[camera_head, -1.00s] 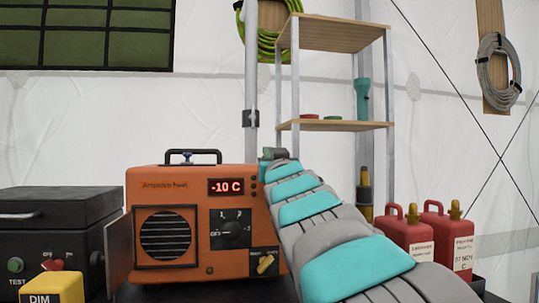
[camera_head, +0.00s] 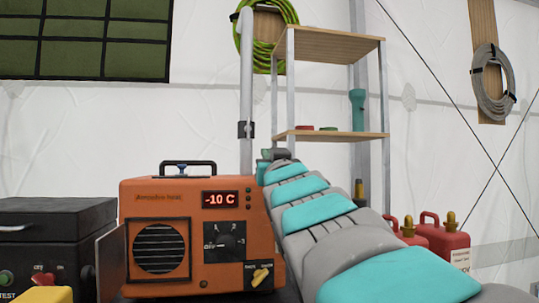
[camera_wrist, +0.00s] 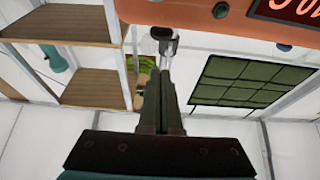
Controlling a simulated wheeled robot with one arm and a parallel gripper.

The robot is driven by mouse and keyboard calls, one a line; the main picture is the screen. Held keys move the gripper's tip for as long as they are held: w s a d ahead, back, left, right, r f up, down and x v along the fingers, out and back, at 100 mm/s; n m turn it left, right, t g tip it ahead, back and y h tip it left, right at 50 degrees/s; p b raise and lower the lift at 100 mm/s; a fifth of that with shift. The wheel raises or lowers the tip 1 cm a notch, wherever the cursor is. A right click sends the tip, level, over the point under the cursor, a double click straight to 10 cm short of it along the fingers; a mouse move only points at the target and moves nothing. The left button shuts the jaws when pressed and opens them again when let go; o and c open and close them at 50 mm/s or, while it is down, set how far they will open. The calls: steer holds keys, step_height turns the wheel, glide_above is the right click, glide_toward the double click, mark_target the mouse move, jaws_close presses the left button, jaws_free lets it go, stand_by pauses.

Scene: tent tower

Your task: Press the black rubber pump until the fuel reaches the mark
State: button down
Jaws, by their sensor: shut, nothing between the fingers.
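The orange heater (camera_head: 205,188) stands at the centre left of the head view. Its display (camera_head: 221,198) reads -10 C, and a black dial (camera_head: 224,242) sits below it. My arm rises past the heater's right side and hides part of it. My gripper (camera_wrist: 166,74) is shut and empty in the wrist view, its dark fingers pointing up the picture. I cannot make out a black rubber pump, a fuel level or a mark in either view.
A black case (camera_head: 62,235) stands left of the heater. Red canisters (camera_head: 440,240) stand at the right behind my arm. A metal pole (camera_head: 246,100) and a wooden shelf rack (camera_head: 335,135) rise behind. Free air lies above the heater.

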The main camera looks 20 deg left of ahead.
steer(key=shift+b+v, duration=0.3)
steer(key=shift+v, duration=2.2)
